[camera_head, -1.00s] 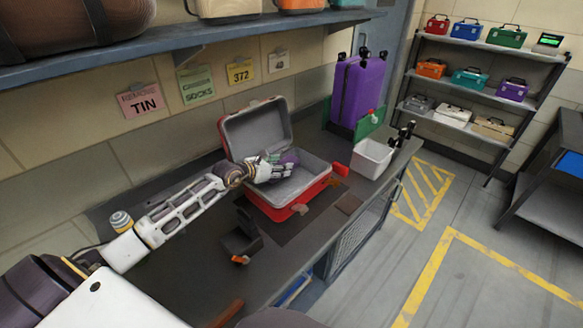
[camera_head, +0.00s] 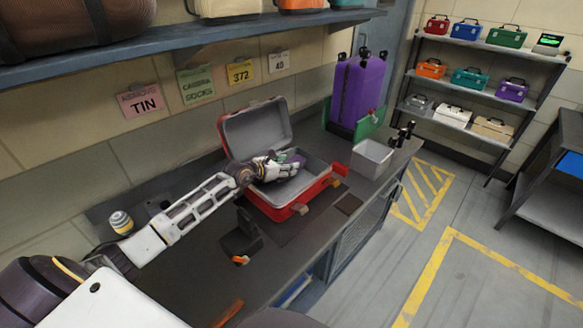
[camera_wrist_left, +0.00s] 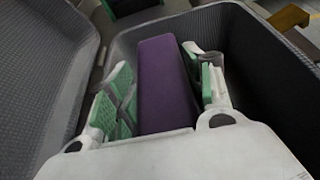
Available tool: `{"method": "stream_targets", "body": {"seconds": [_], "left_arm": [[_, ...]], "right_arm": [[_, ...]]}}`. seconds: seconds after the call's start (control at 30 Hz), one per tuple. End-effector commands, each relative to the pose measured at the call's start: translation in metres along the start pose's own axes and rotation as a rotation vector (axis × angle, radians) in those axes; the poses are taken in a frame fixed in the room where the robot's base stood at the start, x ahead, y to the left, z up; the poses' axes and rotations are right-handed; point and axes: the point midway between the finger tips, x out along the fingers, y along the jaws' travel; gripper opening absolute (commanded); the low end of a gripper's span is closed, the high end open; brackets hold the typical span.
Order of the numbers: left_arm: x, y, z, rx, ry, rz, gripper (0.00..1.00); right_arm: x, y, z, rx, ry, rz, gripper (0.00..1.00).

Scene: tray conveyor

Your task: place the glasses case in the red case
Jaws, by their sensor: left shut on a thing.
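The red case (camera_head: 318,188) lies open on the dark counter, its grey-lined lid (camera_head: 258,129) raised toward the wall. My left gripper (camera_head: 287,162) is inside the case's opening. In the left wrist view my left gripper (camera_wrist_left: 160,95) has its green-padded fingers on both sides of the purple glasses case (camera_wrist_left: 161,75) and is shut on it. The glasses case is low between the grey walls of the red case; I cannot tell whether it touches the bottom. In the head view the hand mostly covers it. My right gripper is not in view.
A dark open holder (camera_head: 241,240) stands in front of the red case. A white bin (camera_head: 372,158) and a purple suitcase (camera_head: 358,92) stand to the right. A shelf (camera_head: 200,36) overhangs the counter. A rack (camera_head: 480,88) with several toolboxes stands far right.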

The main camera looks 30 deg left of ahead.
Motion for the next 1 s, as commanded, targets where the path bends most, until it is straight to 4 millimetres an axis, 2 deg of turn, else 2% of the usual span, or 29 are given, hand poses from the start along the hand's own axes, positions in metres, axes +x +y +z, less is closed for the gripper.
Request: {"method": "stream_targets", "body": {"seconds": [0.4, 1.0], "left_arm": [[0.031, 0.000, -0.007, 0.000, -0.001, -0.001, 0.26], [0.036, 0.000, -0.013, 0.001, -0.001, 0.000, 0.26]], "right_arm": [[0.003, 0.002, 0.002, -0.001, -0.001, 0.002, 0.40], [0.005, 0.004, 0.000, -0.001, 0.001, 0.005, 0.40]]}}
